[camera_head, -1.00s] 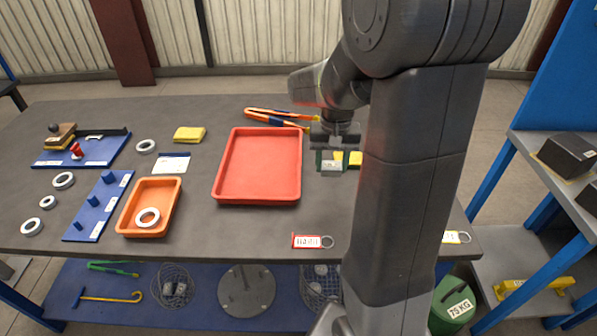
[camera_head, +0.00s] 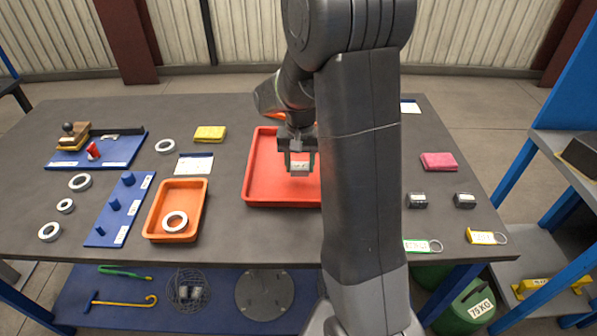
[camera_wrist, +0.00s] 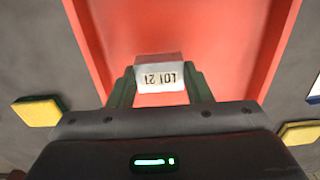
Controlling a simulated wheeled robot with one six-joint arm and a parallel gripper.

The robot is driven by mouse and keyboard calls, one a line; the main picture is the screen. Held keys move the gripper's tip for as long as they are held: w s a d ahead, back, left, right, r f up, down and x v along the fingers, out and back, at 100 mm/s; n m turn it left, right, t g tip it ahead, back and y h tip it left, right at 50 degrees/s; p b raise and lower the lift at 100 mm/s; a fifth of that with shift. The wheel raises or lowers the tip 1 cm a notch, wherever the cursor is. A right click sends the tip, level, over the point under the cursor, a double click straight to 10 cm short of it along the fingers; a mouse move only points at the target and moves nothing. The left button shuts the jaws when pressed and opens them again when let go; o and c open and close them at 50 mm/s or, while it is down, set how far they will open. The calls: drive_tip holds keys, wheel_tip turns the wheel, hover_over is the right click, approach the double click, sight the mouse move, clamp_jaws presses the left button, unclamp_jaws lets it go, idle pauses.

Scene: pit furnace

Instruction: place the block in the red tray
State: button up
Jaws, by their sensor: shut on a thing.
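The block (camera_wrist: 159,74) is pale grey with a label that reads upside down as "LOT 21" in the wrist view. My gripper (camera_head: 299,167) is shut on it, with a dark green finger on each side (camera_wrist: 158,88). The red tray (camera_head: 258,170) is a wide, shallow tray in the middle of the table. The block is over the tray's floor, which also shows behind it in the wrist view (camera_wrist: 215,40). I cannot tell how high above the floor it is. My arm hides the tray's right part.
An orange tray (camera_head: 193,192) with a white ring (camera_head: 175,221) stands to the left. A yellow cloth (camera_head: 210,134) lies behind it. Yellow pads (camera_wrist: 37,111) (camera_wrist: 300,132) flank the tray.

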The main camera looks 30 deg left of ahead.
sight(300, 166)
drive_tip(key=shift+f, duration=1.6)
drive_tip(key=shift+f, duration=0.25)
drive_tip(key=o, duration=1.2)
drive_tip(key=shift+r, duration=0.1)
wheel_tip(300, 166, up, 12)
drive_tip(key=shift+r, duration=0.1)
